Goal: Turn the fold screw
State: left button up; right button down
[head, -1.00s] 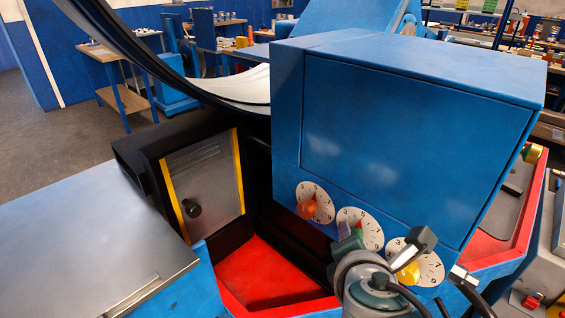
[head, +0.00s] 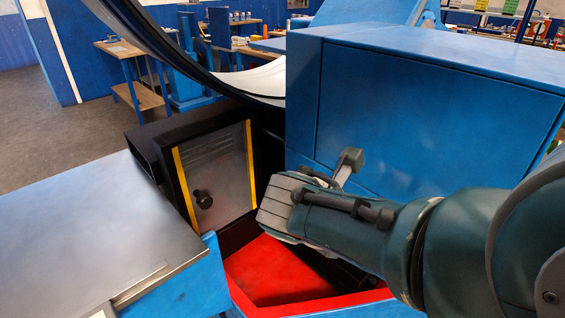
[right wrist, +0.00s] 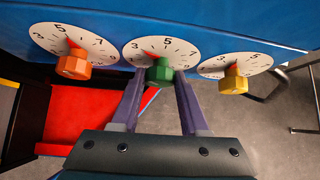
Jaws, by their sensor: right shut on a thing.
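Three white numbered dials sit in a row under the blue cabinet, each with a coloured hex knob and a red pointer. In the right wrist view, the orange knob (right wrist: 73,65) is on the left, the green knob (right wrist: 159,71) in the middle and the yellow knob (right wrist: 233,82) on the right. Which one is the fold screw is not marked. My right gripper (right wrist: 160,78) is shut on the green knob, one purple finger on each side. Its dial (right wrist: 137,54) shows a 5 near the top. In the head view my arm hides the dials. My left gripper is out of view.
The blue cabinet (head: 430,110) stands directly above the dials. A red tray (head: 262,270) lies below. A black housing with a grey door (head: 215,180) stands at left, beside a grey-topped table (head: 90,235). A curved pale sheet (head: 258,82) hangs behind.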

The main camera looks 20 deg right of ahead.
jog(key=shift+w+b, duration=0.1)
jog(key=shift+b, duration=0.25)
jog(key=shift+g, duration=0.3)
jog(key=shift+c, duration=2.1)
grip_release()
jog(key=p+v, duration=0.5)
jog(key=v, duration=0.5)
jog(key=shift+f, duration=0.15)
